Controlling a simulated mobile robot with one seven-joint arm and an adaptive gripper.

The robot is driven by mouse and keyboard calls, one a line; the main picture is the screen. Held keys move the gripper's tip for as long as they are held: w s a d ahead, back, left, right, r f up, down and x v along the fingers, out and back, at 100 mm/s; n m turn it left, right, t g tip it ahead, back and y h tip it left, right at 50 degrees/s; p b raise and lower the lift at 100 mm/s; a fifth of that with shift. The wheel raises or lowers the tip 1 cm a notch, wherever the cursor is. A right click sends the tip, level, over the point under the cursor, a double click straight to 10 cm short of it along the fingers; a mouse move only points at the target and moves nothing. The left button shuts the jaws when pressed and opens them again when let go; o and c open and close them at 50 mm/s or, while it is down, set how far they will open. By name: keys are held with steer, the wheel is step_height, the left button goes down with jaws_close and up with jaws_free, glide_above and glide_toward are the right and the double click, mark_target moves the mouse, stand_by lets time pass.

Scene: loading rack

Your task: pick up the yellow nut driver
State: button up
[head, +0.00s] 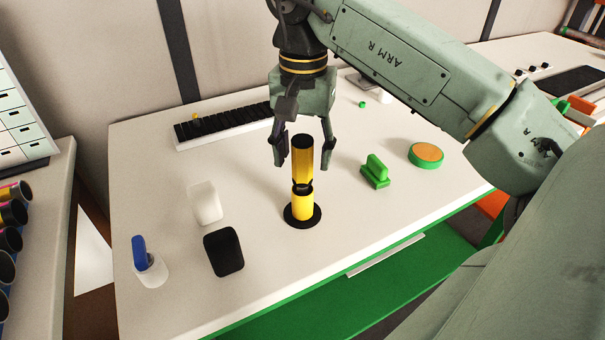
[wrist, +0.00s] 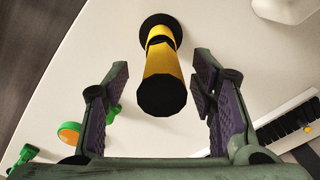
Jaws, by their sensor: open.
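The yellow nut driver (head: 302,164) stands upright in the head view, with a black top and a yellow and black body. Its lower end meets a yellow holder (head: 302,207) on a round black base. My gripper (head: 301,160) is open above the table, with one finger on each side of the nut driver's upper part. In the wrist view the nut driver (wrist: 162,80) lies between the two open fingers (wrist: 160,82), with visible gaps on both sides. I see no contact.
Bare tabletop surrounds the holder.

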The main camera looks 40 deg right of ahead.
mark_target(302, 168)
step_height(302, 168, down, 4)
steer(key=shift+w+b, duration=0.1)
steer(key=shift+b, duration=1.1)
steer(key=shift+r, duration=0.15)
steer(key=shift+c, duration=0.2)
jaws_close()
